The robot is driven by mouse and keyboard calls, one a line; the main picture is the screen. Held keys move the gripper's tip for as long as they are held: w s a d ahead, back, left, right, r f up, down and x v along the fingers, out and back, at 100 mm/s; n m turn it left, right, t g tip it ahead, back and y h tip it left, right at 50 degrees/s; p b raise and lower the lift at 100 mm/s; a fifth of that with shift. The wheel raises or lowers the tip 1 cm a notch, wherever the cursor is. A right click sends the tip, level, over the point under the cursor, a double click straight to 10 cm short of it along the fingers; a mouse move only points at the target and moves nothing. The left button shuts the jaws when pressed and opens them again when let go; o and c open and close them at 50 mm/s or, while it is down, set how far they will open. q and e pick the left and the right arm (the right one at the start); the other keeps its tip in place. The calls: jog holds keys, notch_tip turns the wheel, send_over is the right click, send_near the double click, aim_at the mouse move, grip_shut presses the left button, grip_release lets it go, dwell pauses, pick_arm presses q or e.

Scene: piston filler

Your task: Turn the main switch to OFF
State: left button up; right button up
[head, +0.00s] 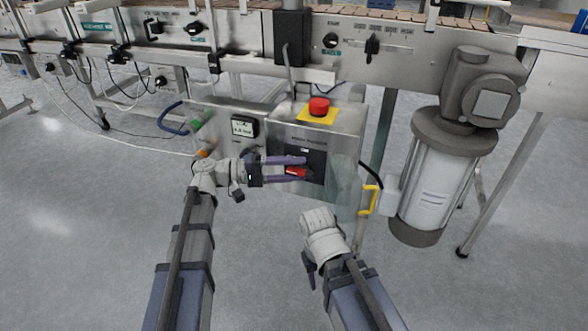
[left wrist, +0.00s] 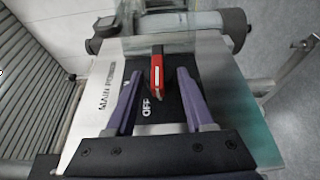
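The main switch has a red handle (head: 296,171) on a black plate on the front of a grey steel control box (head: 345,130). In the left wrist view the red handle (left wrist: 157,74) stands between the two purple fingers of my left gripper (left wrist: 160,98), with a gap on each side. The gripper is open and reaches in from the left in the head view (head: 285,168). The handle lies roughly level across the plate, one end close to the white OFF lettering (left wrist: 147,107). My right gripper (head: 309,272) hangs low, in front of the box; its fingers are mostly hidden.
A red emergency button (head: 319,106) on a yellow plate tops the box. A clear flap (head: 343,178) and a yellow hooked piece (head: 370,200) are right of the switch. A motor with a cylinder (head: 428,185) stands at right. A gauge (head: 243,127) is left. The floor in front is free.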

pick_arm(q)
jog(key=shift+o, duration=1.3)
jog(key=a, duration=0.7)
jog(key=shift+s+a, duration=0.3)
jog(key=shift+a, duration=0.1)
